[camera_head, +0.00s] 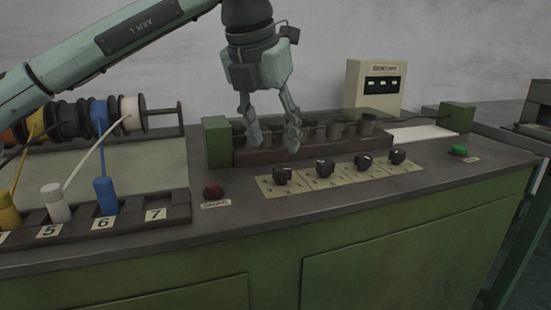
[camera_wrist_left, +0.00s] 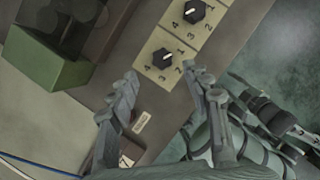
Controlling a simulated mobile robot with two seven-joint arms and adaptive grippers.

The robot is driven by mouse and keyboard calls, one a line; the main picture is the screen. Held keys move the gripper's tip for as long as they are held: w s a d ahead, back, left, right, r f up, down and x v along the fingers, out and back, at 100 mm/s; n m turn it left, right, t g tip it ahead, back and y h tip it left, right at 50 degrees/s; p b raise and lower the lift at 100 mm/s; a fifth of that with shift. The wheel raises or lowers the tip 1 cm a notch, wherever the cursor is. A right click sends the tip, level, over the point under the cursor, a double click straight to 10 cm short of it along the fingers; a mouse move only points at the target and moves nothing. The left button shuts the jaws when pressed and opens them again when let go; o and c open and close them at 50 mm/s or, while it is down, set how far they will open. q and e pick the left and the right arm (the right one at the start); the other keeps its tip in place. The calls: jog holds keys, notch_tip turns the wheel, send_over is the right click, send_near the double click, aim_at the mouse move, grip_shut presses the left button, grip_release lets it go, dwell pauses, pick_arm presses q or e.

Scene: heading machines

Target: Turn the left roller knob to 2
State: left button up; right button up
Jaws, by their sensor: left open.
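The left roller knob (camera_head: 282,175) is the leftmost of several black knobs along the front of the bench. In the left wrist view the knob (camera_wrist_left: 162,58) sits on a beige plate with digits 1 to 4. Its white mark seems to point toward the 1 side, but it is small. My left gripper (camera_head: 272,146) hangs fingers down above and behind the knobs, apart from them. In the wrist view the open fingers (camera_wrist_left: 161,75) spread to either side of the left knob, with nothing between them.
A second knob (camera_wrist_left: 195,10) is beside the left one. A red button (camera_head: 213,190) is left of the knobs, a green button (camera_head: 458,150) to the right. The roller unit with its green end block (camera_head: 216,142) stands behind. Cable plugs (camera_head: 104,192) are at left.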

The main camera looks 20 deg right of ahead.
aim_at(282, 168)
pick_arm(q)
jog(key=x, duration=0.6)
jog(key=shift+d+f, duration=0.2)
jog(key=shift+f, duration=0.1)
grip_shut()
